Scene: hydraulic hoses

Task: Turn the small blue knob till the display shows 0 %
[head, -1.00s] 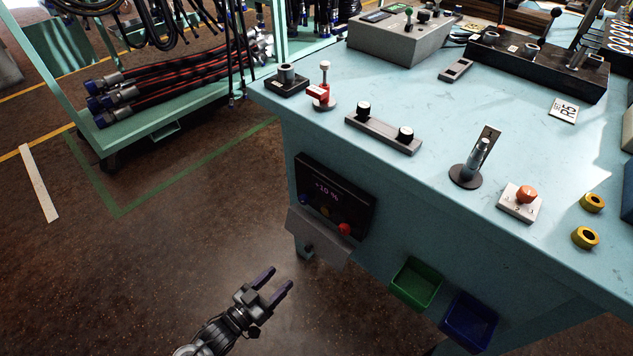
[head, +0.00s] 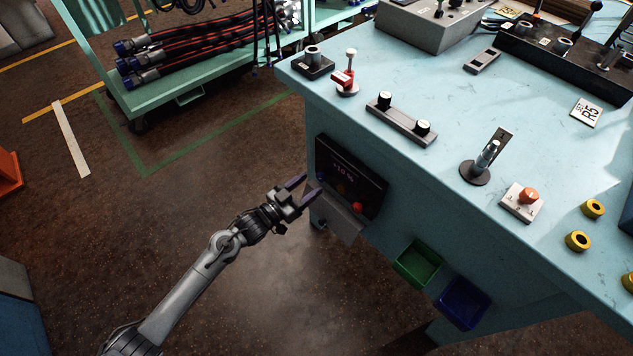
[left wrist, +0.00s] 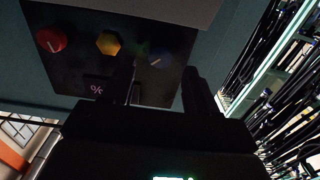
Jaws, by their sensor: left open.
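The dark control panel (head: 352,176) is on the side of the blue bench. Its display (head: 343,169) reads what looks like +10 % in the head view. The left wrist view shows the panel upside down, with the small blue knob (left wrist: 158,60), a yellow knob (left wrist: 109,42) and a red knob (left wrist: 51,40) in a row. Only the % sign of the display (left wrist: 97,88) shows there. My left gripper (head: 312,186) is open and empty at the panel's left end. In the left wrist view the blue knob appears between its fingers; I cannot tell whether they touch it.
A grey ledge (head: 338,214) juts out below the panel. A green bin (head: 417,263) and a blue bin (head: 463,302) hang lower right on the bench. A hose rack (head: 190,90) stands behind on the left. The floor left of the bench is open.

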